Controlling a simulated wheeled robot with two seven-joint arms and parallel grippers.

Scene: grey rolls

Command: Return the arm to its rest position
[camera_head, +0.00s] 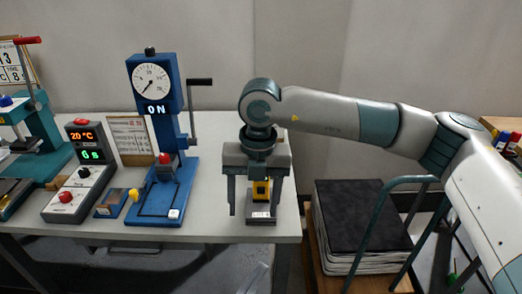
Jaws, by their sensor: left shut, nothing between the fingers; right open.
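My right arm (335,112) comes in from the right and bends down over the right end of the table (215,228). My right gripper (255,211) points down, with its two fingers apart. In the picture the fingers lie on either side of a small yellow and black device (262,188) on a dark base with a white label. The gripper body hides the top of this device. I cannot tell whether the fingers touch it. I cannot make out my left gripper in this view.
A blue press with a dial (150,80) and "ON" display stands left of the gripper. A grey control box (80,175) and a green press (40,130) stand further left. Right of the table are a dark-topped stack (360,215) and a green tubular frame (385,215).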

